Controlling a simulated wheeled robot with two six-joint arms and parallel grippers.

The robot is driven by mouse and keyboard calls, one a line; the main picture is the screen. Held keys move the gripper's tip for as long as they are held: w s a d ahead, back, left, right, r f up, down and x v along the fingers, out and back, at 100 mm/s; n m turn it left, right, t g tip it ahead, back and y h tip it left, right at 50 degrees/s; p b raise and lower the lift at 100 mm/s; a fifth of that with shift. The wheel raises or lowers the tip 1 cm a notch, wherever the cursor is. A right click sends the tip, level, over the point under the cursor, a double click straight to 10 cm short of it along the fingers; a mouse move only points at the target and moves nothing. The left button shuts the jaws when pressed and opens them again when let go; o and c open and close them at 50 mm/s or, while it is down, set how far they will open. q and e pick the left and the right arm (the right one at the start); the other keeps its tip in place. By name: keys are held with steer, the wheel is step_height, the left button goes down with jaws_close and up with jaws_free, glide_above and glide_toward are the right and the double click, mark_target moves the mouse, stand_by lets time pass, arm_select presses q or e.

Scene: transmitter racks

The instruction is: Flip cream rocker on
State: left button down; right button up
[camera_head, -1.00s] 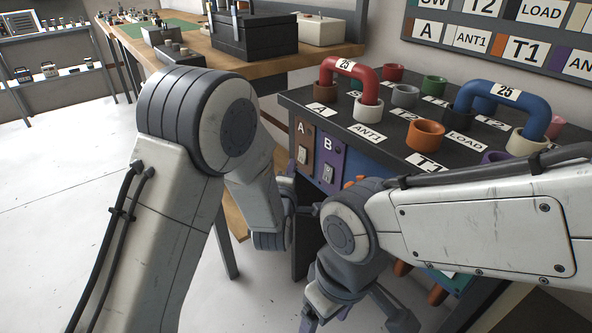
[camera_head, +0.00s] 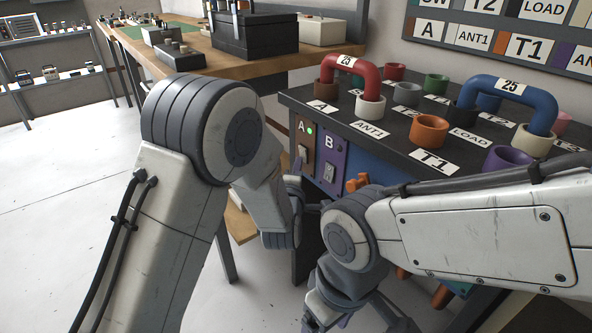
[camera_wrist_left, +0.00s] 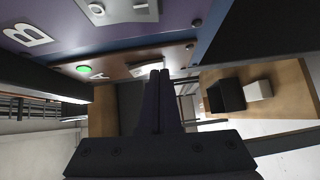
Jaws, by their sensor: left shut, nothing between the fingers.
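The control panel's brown plate A (camera_head: 300,141) carries a pale cream rocker (camera_head: 303,153), with a lit green lamp (camera_head: 310,129) above it. The lamp (camera_wrist_left: 84,69) also glows in the left wrist view. There the rocker (camera_wrist_left: 146,69) is partly hidden behind my left gripper (camera_wrist_left: 158,76). My left gripper is shut and empty, its tips at or just in front of the rocker; I cannot tell if they touch. In the head view my left wrist hides most of it. My right gripper (camera_head: 357,318) hangs low in front of the cabinet, fingers spread, tips near the bottom edge.
Purple plate B (camera_head: 331,160) with a similar rocker (camera_head: 328,173) sits right beside plate A. Coloured sockets with red (camera_head: 360,72) and blue (camera_head: 510,92) U-links stand on the cabinet top. A wooden bench (camera_head: 190,55) stands behind; the floor at left is clear.

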arm_select(q)
steer(key=s+a+p, duration=0.1)
steer(key=s, duration=0.9)
steer(key=shift+s+a+r, duration=0.15)
steer(key=shift+a+r, duration=0.05)
steer(key=shift+a, duration=0.15)
steer(key=s+a+f+m+g+y, duration=0.1)
steer(key=s+a+f+m+g, duration=0.1)
steer(key=a+f+m+g, duration=0.55)
steer(key=s+a+m+g+y, duration=0.2)
steer(key=s+a+m+g, duration=0.55)
steer(key=s+a, duration=0.4)
steer(key=s+d+r+m+g+h, duration=0.1)
steer(key=s+d+r+m, duration=0.25)
steer(key=s+d, duration=0.35)
steer(key=s+d+r+m+g, duration=0.1)
steer(key=s+d+r+m, duration=0.1)
steer(key=s+d+m, duration=0.35)
step_height(320, 180, up, 36)
steer(key=s+d+n+p, duration=0.1)
steer(key=s+d+p, duration=0.1)
steer(key=p, duration=3.3)
steer(key=shift+s+f, duration=0.15)
steer(key=shift+f, duration=0.05)
